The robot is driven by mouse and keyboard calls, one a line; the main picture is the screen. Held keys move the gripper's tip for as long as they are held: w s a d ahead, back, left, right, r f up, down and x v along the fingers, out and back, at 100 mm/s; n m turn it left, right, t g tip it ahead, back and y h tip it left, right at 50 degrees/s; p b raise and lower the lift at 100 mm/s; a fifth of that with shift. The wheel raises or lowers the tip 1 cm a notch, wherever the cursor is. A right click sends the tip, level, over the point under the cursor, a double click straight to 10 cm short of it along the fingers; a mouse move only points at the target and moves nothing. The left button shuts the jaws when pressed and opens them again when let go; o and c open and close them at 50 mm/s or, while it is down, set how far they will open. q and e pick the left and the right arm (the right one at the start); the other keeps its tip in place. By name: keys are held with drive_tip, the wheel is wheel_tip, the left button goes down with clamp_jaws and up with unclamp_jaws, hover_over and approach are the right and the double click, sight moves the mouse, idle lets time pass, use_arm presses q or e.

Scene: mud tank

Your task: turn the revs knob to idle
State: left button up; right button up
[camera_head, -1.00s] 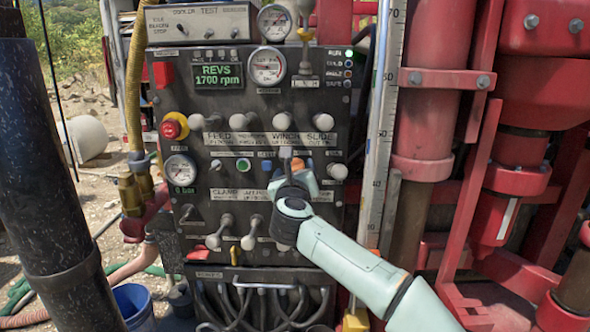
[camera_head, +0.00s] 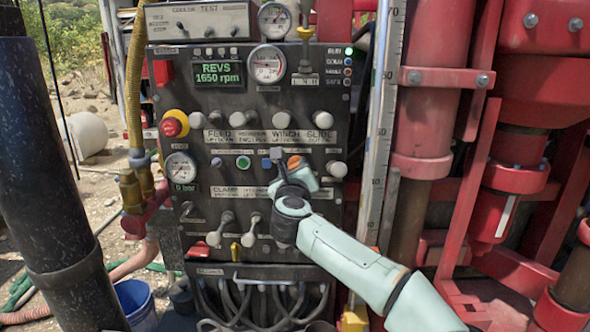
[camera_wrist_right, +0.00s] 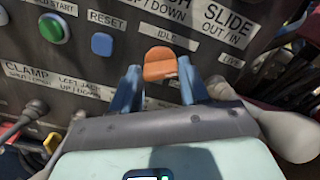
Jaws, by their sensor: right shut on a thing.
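The orange revs knob (camera_head: 294,163) is on the black control panel (camera_head: 345,205). In the right wrist view the orange knob (camera_wrist_right: 160,64) stands between my right gripper's two blue-grey fingers (camera_wrist_right: 160,85), just below an "IDLE" label (camera_wrist_right: 179,40). My right gripper (camera_head: 286,160) is shut on this knob, and its arm comes up from the lower right. The knob's lower part is hidden by the gripper. The green REVS display (camera_head: 218,74) reads 1650 rpm. My left gripper is in neither view.
White-tipped levers (camera_head: 282,119) stand in a row above the knob. The green start button (camera_head: 243,162) and blue reset button (camera_head: 266,163) are to its left. Two more levers (camera_head: 252,228) are below left. Red machinery (camera_head: 430,110) fills the right side.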

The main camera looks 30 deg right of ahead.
drive_tip(key=shift+r+n, duration=0.15)
drive_tip(key=shift+n, duration=0.75)
drive_tip(key=n, duration=0.2)
drive_tip(key=shift+a+n+p, duration=0.1)
drive_tip(key=shift+n+p, duration=0.2)
drive_tip(key=shift+p, duration=0.05)
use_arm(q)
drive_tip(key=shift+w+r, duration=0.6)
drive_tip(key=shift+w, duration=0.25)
use_arm(e)
drive_tip(key=shift+f+n, duration=0.2)
drive_tip(key=shift+n, duration=3.5)
drive_tip(key=o, duration=1.1)
drive_tip(key=shift+w, duration=0.1)
drive_tip(key=shift+c, duration=0.2)
drive_tip(key=shift+f, duration=0.1)
